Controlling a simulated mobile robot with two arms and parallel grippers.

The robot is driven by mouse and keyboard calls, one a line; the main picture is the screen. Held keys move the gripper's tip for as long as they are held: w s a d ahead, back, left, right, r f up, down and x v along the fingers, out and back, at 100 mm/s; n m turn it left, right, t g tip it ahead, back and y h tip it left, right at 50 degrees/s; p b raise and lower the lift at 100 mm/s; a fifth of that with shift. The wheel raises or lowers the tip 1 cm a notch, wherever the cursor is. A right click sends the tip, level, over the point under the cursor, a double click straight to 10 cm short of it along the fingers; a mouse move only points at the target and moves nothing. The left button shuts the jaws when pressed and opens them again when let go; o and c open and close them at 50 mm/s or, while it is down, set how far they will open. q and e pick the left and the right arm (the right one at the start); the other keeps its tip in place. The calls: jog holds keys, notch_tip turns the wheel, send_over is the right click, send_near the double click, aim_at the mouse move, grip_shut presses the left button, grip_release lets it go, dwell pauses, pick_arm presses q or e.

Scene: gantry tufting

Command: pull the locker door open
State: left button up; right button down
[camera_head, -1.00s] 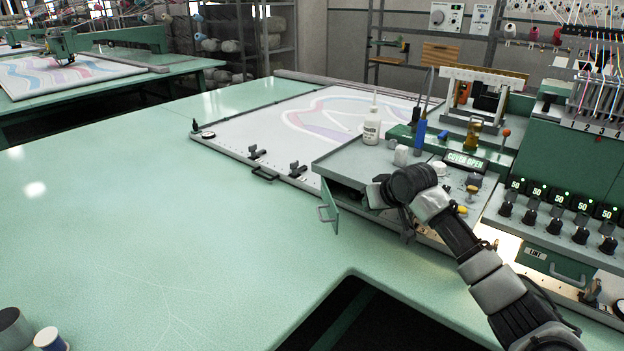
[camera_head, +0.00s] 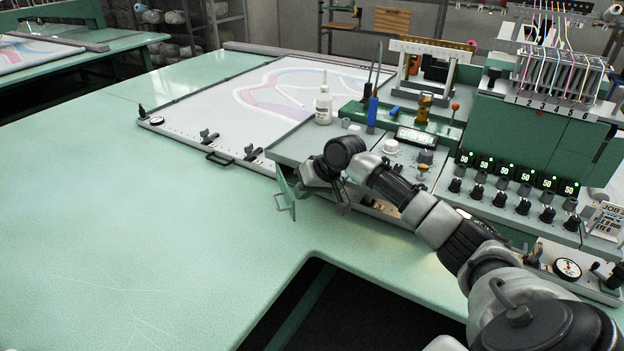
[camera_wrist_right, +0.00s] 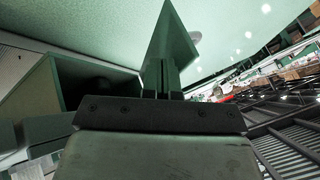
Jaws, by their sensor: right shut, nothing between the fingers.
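The locker door (camera_head: 286,188) is a small green panel with a metal pull handle (camera_head: 284,206), at the left end of the grey console. It stands swung out from the locker. In the right wrist view the door (camera_wrist_right: 172,38) rises just beyond my fingertips, beside the dark locker opening (camera_wrist_right: 95,82). My right gripper (camera_head: 308,182) is shut and empty, on the locker side of the door, close to its inner face. I cannot tell whether it touches the door. The forearm and wrist hide much of the locker front. My left gripper is not in view.
The console top (camera_head: 300,144) carries a white bottle (camera_head: 323,106), a blue-handled tool (camera_head: 372,110) and knobs. The green table (camera_head: 130,215) is clear left of the door. A dark cut-out (camera_head: 300,305) lies in front.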

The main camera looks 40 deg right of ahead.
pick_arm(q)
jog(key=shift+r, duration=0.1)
pick_arm(e)
jog(key=shift+w+a+f, duration=0.25)
jog(key=shift+f, duration=0.15)
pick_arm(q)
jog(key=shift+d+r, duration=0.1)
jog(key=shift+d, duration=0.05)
